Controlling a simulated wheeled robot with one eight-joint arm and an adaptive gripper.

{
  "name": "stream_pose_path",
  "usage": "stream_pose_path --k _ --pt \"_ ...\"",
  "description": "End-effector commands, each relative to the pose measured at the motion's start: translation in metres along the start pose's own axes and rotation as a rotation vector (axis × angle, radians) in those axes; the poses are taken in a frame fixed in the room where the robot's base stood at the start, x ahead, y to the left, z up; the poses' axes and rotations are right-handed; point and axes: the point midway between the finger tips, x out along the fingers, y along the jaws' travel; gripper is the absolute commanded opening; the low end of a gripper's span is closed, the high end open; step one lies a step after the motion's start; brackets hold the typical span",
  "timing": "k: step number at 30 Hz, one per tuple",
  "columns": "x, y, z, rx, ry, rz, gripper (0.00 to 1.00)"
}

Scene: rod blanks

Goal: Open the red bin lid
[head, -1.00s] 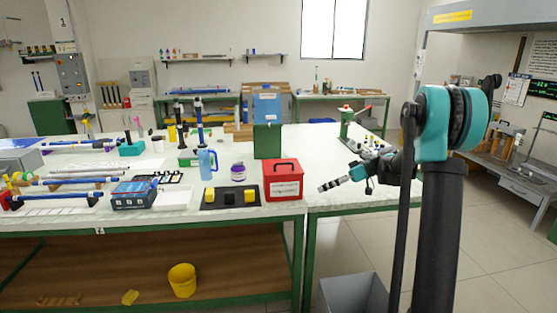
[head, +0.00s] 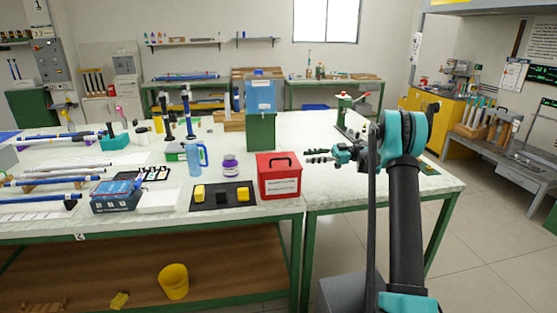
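The red bin (head: 279,184) stands upright near the front edge of the white-topped bench. Its red lid (head: 268,159) looks closed, with a dark handle on top and a white label on the front. My gripper (head: 306,157) is just right of the bin, at about lid height in the picture, and points left. Its two dark fingers look slightly apart, with nothing between them. It appears clear of the bin, though the exact depth gap is hard to tell.
A black mat (head: 222,195) with yellow blocks and a purple-labelled jar (head: 230,167) are left of the bin. A green box (head: 261,132) stands behind it. A red-handled green press (head: 345,112) is at the back right. Bench top right of the bin is mostly clear.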

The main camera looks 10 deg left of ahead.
Motion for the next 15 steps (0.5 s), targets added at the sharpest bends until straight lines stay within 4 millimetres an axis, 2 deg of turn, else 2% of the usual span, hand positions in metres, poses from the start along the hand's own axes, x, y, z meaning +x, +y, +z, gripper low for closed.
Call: stream_pose_path --k 3,15 --pt "0.025 -0.001 0.0 0.001 0.0 -0.003 0.31" --pt "0.102 -0.001 0.0 0.002 -0.001 -0.002 0.31"
